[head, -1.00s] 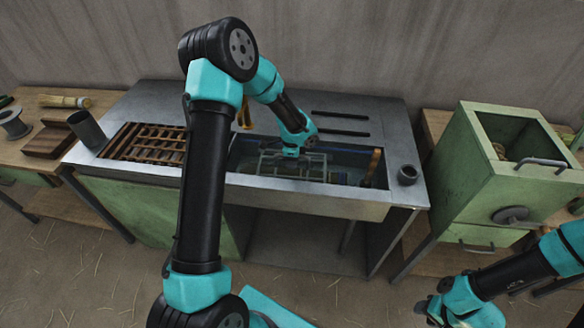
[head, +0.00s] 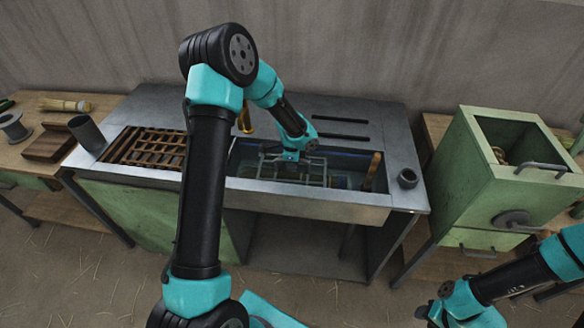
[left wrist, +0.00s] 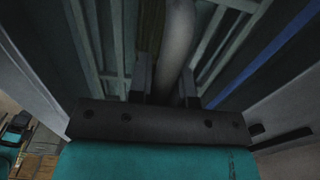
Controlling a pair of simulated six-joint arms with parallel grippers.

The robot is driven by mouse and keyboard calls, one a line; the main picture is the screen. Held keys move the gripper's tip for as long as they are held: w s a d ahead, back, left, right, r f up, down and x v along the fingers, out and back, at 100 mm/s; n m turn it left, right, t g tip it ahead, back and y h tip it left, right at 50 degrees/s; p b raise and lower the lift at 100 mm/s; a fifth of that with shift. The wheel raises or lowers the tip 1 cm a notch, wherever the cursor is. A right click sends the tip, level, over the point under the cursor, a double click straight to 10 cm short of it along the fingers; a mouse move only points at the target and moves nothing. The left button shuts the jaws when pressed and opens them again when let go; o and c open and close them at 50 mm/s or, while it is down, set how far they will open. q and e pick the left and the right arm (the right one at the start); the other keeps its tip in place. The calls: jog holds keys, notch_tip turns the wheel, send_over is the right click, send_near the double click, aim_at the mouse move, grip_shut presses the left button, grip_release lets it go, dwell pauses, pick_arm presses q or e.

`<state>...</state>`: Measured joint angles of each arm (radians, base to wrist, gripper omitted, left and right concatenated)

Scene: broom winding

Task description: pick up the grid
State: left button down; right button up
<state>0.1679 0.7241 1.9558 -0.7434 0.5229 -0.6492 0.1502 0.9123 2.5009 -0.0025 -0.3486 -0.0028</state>
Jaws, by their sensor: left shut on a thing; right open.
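The grid (head: 318,175) is a grey metal lattice frame in the water-filled trough (head: 212,183) of the metal bench, in the head view. My left gripper (head: 290,157) reaches down into the trough at the grid and is shut on it. In the left wrist view, the two dark fingers (left wrist: 165,88) stand either side of a pale round bar of the grid (left wrist: 178,40), with flat bars of a lattice around. The fingertips are dim there. My right gripper (head: 428,309) is open and empty at the lower right, away from the bench.
A brown slatted rack (head: 150,147) and a grey cylinder (head: 87,133) are at the bench's left. A wooden handle (head: 372,168) leans at the trough's right end, near a small dark cup (head: 408,178). A green box (head: 490,185) stands to the right.

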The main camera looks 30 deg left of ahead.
pick_arm(q)
notch_tip(320, 180, up, 10)
dwell(0.6)
dwell(0.4)
